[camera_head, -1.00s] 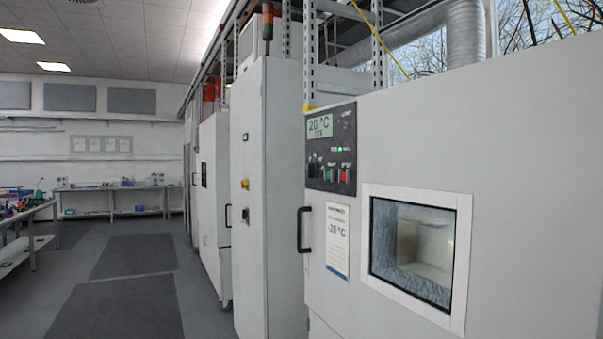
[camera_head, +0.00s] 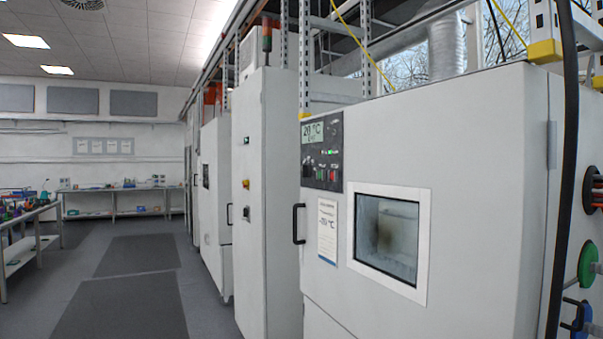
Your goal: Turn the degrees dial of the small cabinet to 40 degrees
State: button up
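A white cabinet (camera_head: 470,190) with a window (camera_head: 390,236) stands at the right in the head view. Its dark control panel (camera_head: 322,150) carries a green display (camera_head: 313,132) that seems to read 20 °C. Below the display are small dark knobs and green and red buttons, too small to tell which is the degrees dial. Other white cabinets stand further back, one of them smaller (camera_head: 215,190); I cannot make out a dial on it. My gripper and arm are not in view.
A tall white cabinet (camera_head: 272,200) stands left of the windowed one. Dark mats (camera_head: 125,305) lie on the open grey floor at the left. A workbench (camera_head: 30,228) is at the far left. A black cable (camera_head: 566,180) and coloured wheels (camera_head: 588,263) are at the right.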

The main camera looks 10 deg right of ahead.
aim_at(307, 170)
jog(key=u, duration=0.6)
jog(key=i, duration=0.95)
jog(key=u, duration=0.8)
jog(key=i, duration=1.55)
jog(key=z, duration=0.45)
jog(key=i, duration=1.05)
jog(key=z, duration=0.7)
